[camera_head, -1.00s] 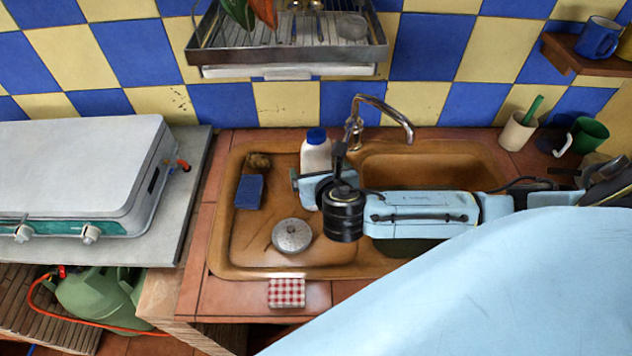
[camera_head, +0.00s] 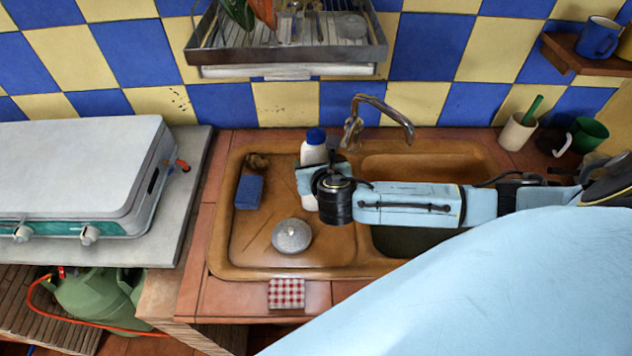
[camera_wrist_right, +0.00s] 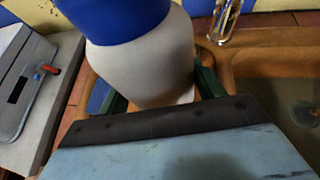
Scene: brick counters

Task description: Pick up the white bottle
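The white bottle (camera_head: 313,154) with a blue cap stands upright at the back of the sink unit's drainboard, left of the tap. My right arm reaches in from the right, and its gripper (camera_head: 309,178) is at the bottle, hiding its middle. In the right wrist view, the bottle (camera_wrist_right: 150,66) stands between the two dark green fingers of my right gripper (camera_wrist_right: 160,92). The fingers are spread to either side of it; firm contact is not visible. My left gripper is not in view.
A blue sponge (camera_head: 249,192) and a round grey lidded object (camera_head: 291,236) lie on the drainboard (camera_head: 262,250). The tap (camera_head: 384,104) rises behind the bottle on the right. A dish rack (camera_head: 290,55) hangs above. A stove (camera_head: 75,180) is at left.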

